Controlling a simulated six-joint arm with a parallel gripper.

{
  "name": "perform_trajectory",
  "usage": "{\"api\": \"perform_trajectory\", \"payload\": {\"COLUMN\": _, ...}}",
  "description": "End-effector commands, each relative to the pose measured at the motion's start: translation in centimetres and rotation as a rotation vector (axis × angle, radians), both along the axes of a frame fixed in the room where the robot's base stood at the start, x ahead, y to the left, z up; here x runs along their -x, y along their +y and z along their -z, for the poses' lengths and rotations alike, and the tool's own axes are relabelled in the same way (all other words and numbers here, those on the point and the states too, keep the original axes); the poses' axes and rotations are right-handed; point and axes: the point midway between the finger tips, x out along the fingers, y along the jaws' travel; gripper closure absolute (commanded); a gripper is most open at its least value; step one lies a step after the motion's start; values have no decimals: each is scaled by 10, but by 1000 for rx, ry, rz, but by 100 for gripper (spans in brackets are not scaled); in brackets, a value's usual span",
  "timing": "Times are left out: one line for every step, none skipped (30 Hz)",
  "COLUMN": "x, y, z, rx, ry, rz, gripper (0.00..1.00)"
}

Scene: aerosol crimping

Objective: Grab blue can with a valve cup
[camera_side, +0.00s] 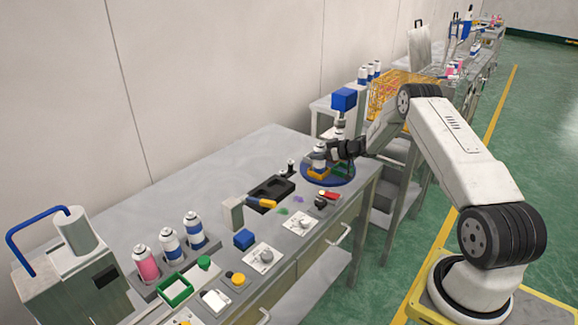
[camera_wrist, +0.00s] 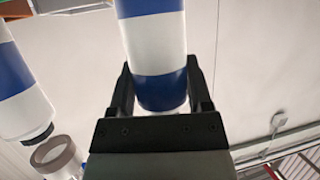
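In the wrist view, a white and blue can (camera_wrist: 153,45) stands between the two black fingers of my gripper (camera_wrist: 160,85). The fingers lie close along both sides of the can, but I cannot tell whether they press on it. In the side view, my gripper (camera_side: 335,150) is at the blue round table (camera_side: 330,178) of the crimping machine, with the can (camera_side: 320,155) at its fingers. The can's top is out of the wrist view, and the valve cup is too small to make out.
A second blue and white can (camera_wrist: 22,95) is at the left of the wrist view. The machine's blue head (camera_side: 344,99) stands above and behind my gripper. On the bench are two blue cans (camera_side: 170,246) (camera_side: 194,229), a pink can (camera_side: 145,265) and a black tray (camera_side: 270,189).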

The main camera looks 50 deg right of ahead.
Motion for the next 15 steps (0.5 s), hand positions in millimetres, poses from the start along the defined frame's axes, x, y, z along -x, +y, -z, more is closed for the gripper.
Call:
{"api": "perform_trajectory", "payload": {"x": 0, "y": 0, "z": 0, "rx": 0, "ry": 0, "rz": 0, "gripper": 57}}
{"api": "perform_trajectory", "payload": {"x": 0, "y": 0, "z": 0, "rx": 0, "ry": 0, "rz": 0, "gripper": 67}}
{"api": "perform_trajectory", "payload": {"x": 0, "y": 0, "z": 0, "rx": 0, "ry": 0, "rz": 0, "gripper": 79}}
{"api": "perform_trajectory", "payload": {"x": 0, "y": 0, "z": 0, "rx": 0, "ry": 0, "rz": 0, "gripper": 89}}
{"api": "perform_trajectory", "payload": {"x": 0, "y": 0, "z": 0, "rx": 0, "ry": 0, "rz": 0, "gripper": 98}}
{"api": "perform_trajectory", "payload": {"x": 0, "y": 0, "z": -1, "rx": 1, "ry": -1, "rz": 0, "gripper": 100}}
{"api": "perform_trajectory", "payload": {"x": 0, "y": 0, "z": -1, "rx": 1, "ry": -1, "rz": 0, "gripper": 100}}
{"api": "perform_trajectory", "payload": {"x": 0, "y": 0, "z": -1, "rx": 1, "ry": -1, "rz": 0, "gripper": 100}}
{"api": "perform_trajectory", "payload": {"x": 0, "y": 0, "z": -1, "rx": 1, "ry": -1, "rz": 0, "gripper": 100}}
{"api": "perform_trajectory", "payload": {"x": 0, "y": 0, "z": -1, "rx": 1, "ry": -1, "rz": 0, "gripper": 100}}
{"api": "perform_trajectory", "payload": {"x": 0, "y": 0, "z": -1, "rx": 1, "ry": -1, "rz": 0, "gripper": 100}}
{"api": "perform_trajectory", "payload": {"x": 0, "y": 0, "z": -1, "rx": 1, "ry": -1, "rz": 0, "gripper": 100}}
{"api": "perform_trajectory", "payload": {"x": 0, "y": 0, "z": -1, "rx": 1, "ry": -1, "rz": 0, "gripper": 100}}
{"api": "perform_trajectory", "payload": {"x": 0, "y": 0, "z": -1, "rx": 1, "ry": -1, "rz": 0, "gripper": 100}}
{"api": "perform_trajectory", "payload": {"x": 0, "y": 0, "z": -2, "rx": 1, "ry": -1, "rz": 0, "gripper": 100}}
